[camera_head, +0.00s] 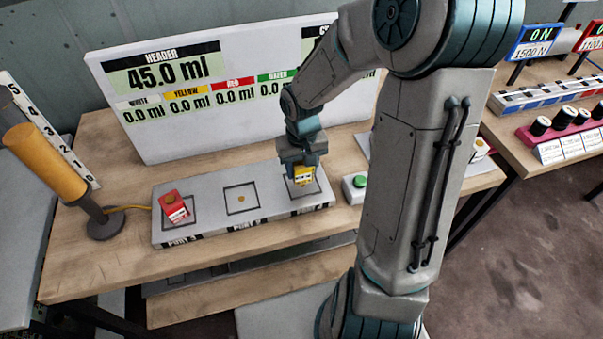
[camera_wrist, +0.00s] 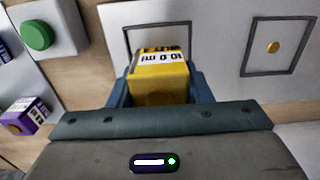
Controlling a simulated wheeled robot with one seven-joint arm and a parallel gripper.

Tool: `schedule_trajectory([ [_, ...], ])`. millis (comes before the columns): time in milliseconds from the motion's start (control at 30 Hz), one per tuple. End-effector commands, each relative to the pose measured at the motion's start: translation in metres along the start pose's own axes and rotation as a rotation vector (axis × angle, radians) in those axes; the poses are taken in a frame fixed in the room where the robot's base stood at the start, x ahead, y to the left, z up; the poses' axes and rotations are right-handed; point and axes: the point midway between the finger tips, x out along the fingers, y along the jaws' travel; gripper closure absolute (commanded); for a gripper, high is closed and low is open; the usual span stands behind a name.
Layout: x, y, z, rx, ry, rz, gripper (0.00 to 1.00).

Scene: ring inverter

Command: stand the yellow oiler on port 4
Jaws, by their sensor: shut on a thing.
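The yellow oiler (camera_head: 302,176) is a small block with a white label, over the right-hand marked square of the grey port platform (camera_head: 215,192). My gripper (camera_head: 302,165) is shut on it from above. In the wrist view the oiler (camera_wrist: 160,80) reads "10.0 ml" and sits between the fingers, inside or just over the dark square outline. I cannot tell whether its base touches the platform. The middle square (camera_head: 241,198) is empty, with a small gold dot. The left square, labelled what looks like Port 3, holds a red oiler (camera_head: 175,207). The right square's port number is not readable.
A green button (camera_head: 360,182) on a white box is right of the platform. A purple block (camera_wrist: 28,115) lies near it in the wrist view. A display board (camera_head: 160,110) stands behind. A yellow cylinder on a stand (camera_head: 45,160) is at the left.

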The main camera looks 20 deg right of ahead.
Motion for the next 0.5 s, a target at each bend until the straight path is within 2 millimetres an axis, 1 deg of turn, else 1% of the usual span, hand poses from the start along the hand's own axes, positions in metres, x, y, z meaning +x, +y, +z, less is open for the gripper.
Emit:
schedule_trajectory([
  [33, 0.010, -0.001, 0.001, -0.001, -0.007, -0.002, 0.80],
  [100, 0.019, 0.000, 0.001, 0.000, -0.005, -0.002, 0.80],
  [200, 0.027, 0.000, 0.000, 0.000, -0.002, -0.001, 0.80],
  [500, 0.029, 0.000, 0.000, 0.000, -0.001, 0.000, 0.80],
])
